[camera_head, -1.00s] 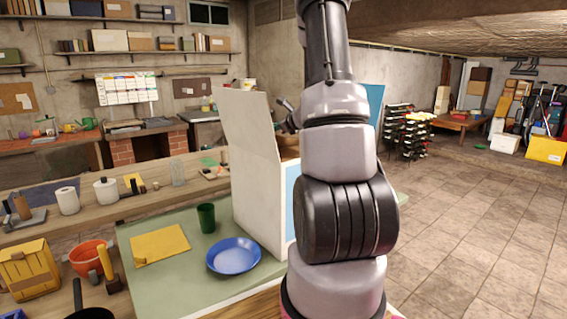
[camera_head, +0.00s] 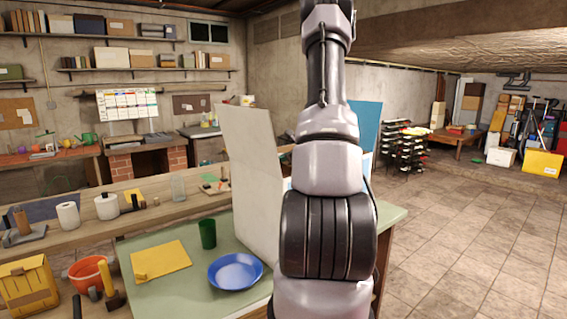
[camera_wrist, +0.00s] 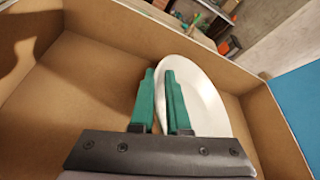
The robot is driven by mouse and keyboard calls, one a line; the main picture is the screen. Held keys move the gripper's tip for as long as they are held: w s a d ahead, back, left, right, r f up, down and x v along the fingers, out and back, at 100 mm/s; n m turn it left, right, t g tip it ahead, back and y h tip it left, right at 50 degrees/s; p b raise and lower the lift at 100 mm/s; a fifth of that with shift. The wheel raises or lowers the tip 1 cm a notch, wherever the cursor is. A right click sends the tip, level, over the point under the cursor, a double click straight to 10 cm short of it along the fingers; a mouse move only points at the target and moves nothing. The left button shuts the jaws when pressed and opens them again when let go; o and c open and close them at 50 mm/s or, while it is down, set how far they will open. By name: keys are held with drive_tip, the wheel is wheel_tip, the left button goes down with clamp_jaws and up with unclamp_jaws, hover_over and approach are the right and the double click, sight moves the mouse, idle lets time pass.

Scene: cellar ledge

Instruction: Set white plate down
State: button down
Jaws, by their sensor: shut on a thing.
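The white plate (camera_wrist: 205,95) shows in the wrist view, tilted, inside an open cardboard box (camera_wrist: 85,85). My gripper (camera_wrist: 159,78) has green fingers and is shut on the plate's edge, down between the box walls. My arm hides much of the box there, and my gripper and the white plate are out of sight. I cannot tell whether the plate touches the box floor.
A blue plate (camera_head: 236,271), a green cup (camera_head: 208,233) and a yellow mat (camera_head: 160,260) lie left of the box on the table (camera_head: 185,292). Open tiled floor (camera_head: 480,240) lies to the right.

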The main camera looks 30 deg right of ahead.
drive_tip(key=shift+f, duration=0.65)
drive_tip(key=shift+f, duration=0.15)
drive_tip(key=c, duration=0.9)
unclamp_jaws()
drive_tip(key=shift+s+d+r, duration=0.1)
drive_tip(key=shift+r, duration=0.15)
drive_tip(key=v, duration=1.1)
drive_tip(key=shift+s, duration=0.4)
